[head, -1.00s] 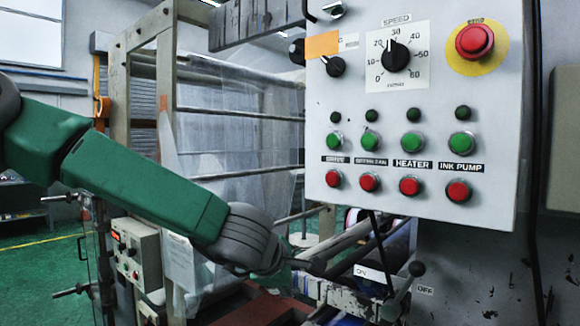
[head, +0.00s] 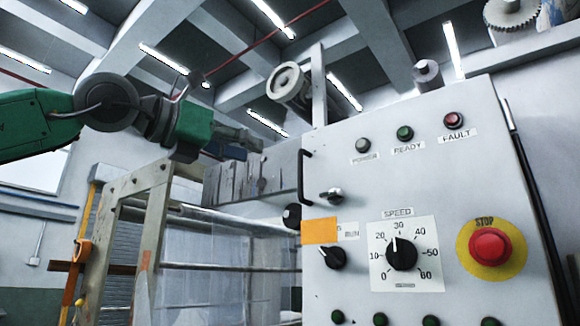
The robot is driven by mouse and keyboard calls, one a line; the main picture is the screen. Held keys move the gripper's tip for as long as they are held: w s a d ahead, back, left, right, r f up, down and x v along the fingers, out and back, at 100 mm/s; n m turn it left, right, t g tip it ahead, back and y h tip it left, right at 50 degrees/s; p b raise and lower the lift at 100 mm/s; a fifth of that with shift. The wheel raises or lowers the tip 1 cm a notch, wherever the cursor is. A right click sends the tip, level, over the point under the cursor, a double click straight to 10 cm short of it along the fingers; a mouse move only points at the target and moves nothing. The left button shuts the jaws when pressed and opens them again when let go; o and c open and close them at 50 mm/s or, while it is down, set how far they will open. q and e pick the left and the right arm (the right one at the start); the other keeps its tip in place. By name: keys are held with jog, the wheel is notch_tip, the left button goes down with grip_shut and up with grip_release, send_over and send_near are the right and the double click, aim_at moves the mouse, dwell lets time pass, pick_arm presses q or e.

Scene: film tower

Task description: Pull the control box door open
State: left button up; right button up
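The control box door (head: 410,190) is a light grey panel filling the right of the head view, and it looks closed. A dark bar handle (head: 303,177) is on its left edge. A small latch knob (head: 331,195) sits just right of and below the handle. My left gripper (head: 250,139) is left of and above the handle, apart from it in the picture. Its fingers are dark and small against the background, so their opening cannot be told. My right gripper is not in view.
The door carries a red stop button (head: 490,247), a speed dial (head: 401,254), a run switch (head: 332,257) and several lamps. A grey slatted block (head: 252,178) and a machine frame (head: 150,225) stand left of the box. A roller (head: 287,82) shows above.

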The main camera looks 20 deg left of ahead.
aim_at(299, 164)
pick_arm(q)
jog(key=x, duration=0.3)
jog(key=s+d+p+x, duration=0.1)
jog(key=x, duration=0.3)
jog(key=d+p+x, duration=0.1)
jog(key=x, duration=0.2)
jog(key=shift+d+r, duration=0.2)
jog(key=shift+d, duration=0.05)
jog(key=shift+w, duration=0.4)
jog(key=shift+w+a, duration=0.3)
jog(key=shift+w, duration=0.05)
jog(key=shift+w+a+f+p, duration=0.25)
jog(key=shift+w+a+p, duration=0.1)
jog(key=shift+a, duration=0.2)
jog(key=shift+d, duration=0.15)
jog(key=shift+s+d+r, duration=0.15)
jog(key=shift+d, duration=0.45)
grip_shut()
jog(key=shift+d, duration=0.15)
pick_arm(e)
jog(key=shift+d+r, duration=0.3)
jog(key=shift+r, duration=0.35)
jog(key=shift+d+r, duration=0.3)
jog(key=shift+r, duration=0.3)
